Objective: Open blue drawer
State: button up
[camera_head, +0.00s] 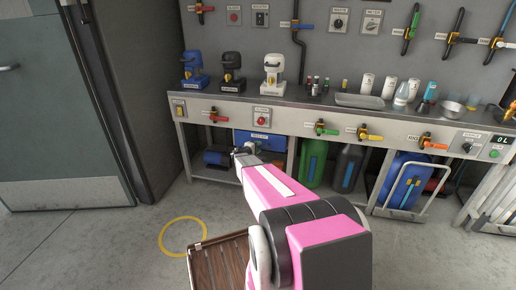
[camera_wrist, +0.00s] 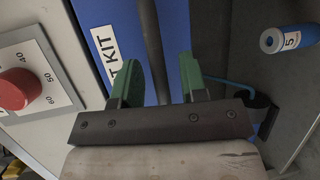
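The blue drawer (camera_head: 262,142) is under the workbench, its front partly hidden by my arm. In the wrist view its blue front (camera_wrist: 175,30) fills the upper middle, with a white label (camera_wrist: 106,48) ending in "KIT". A dark bar handle (camera_wrist: 151,38) runs along the front. My gripper (camera_wrist: 162,75) is open, with green fingers on either side of the bar and visible gaps. Whether either finger touches the bar or the front cannot be told. In the head view my gripper (camera_head: 243,153) is at the drawer's left part, small and partly hidden.
A red knob on a dial plate (camera_wrist: 18,88) is left of the drawer in the wrist view. A blue cylinder marked 5 (camera_wrist: 288,38) is at the right. The bench (camera_head: 230,107) carries bottles and tools. Green (camera_head: 313,163) and dark (camera_head: 346,168) canisters stand below.

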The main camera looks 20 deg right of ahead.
jog(key=shift+w+d, duration=0.15)
jog(key=shift+d, duration=0.1)
grip_shut()
jog(key=s+a, duration=0.8)
jog(key=s, duration=0.4)
jog(key=s+a, duration=0.8)
jog(key=s, duration=0.4)
jog(key=shift+a, duration=0.15)
jog(key=shift+f, duration=0.1)
